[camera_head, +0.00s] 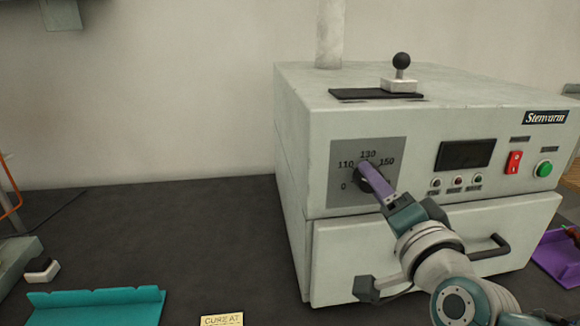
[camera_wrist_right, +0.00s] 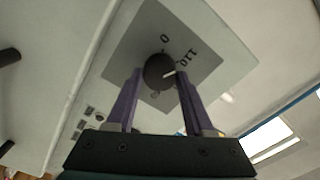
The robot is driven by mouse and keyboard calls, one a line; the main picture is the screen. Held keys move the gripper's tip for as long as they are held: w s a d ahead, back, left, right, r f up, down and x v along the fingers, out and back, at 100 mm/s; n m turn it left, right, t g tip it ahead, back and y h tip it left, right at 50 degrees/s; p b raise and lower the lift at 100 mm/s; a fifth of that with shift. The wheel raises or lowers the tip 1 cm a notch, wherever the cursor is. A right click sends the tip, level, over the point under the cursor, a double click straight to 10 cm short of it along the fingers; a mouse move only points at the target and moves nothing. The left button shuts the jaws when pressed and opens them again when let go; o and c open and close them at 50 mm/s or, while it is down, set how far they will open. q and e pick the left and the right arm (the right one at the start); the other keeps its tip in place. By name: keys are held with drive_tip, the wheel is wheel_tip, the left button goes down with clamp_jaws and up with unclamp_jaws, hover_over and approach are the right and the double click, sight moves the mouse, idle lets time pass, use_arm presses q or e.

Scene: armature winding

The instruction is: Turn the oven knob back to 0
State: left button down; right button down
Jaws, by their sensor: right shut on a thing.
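The dark round oven knob (camera_head: 361,181) sits on a grey dial plate (camera_head: 345,200) on the front of the pale oven (camera_head: 300,150). The plate reads 0, 110, 130 and 150. My right gripper (camera_head: 365,172) reaches in from the lower right, its purple fingers at the knob and covering part of it. In the right wrist view the fingers (camera_wrist_right: 160,74) are shut on the knob (camera_wrist_right: 156,70), one on each side. The knob's white mark points right there, close to the 110 label; its exact setting I cannot tell. My left gripper is not in view.
The oven's drawer (camera_head: 340,245) with a dark handle (camera_head: 492,248) lies below the knob. A display (camera_head: 466,154), red switch (camera_head: 513,162) and green button (camera_head: 544,169) are to the right. A teal tray (camera_head: 95,307) and a note card (camera_head: 221,319) lie on the dark table (camera_head: 190,240).

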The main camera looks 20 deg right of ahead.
drive_tip(key=n+p, duration=0.1)
drive_tip(key=n, duration=1)
drive_tip(key=shift+a+p, duration=0.1)
drive_tip(key=shift+p, duration=0.3)
drive_tip(key=shift+n, duration=0.4)
drive_tip(key=shift+c, duration=1.4)
unclamp_jaws()
drive_tip(key=shift+s, duration=0.1)
drive_tip(key=v, duration=0.9)
drive_tip(key=shift+s, duration=0.4)
drive_tip(key=shift+w+a, duration=0.1)
drive_tip(key=shift+a, duration=0.05)
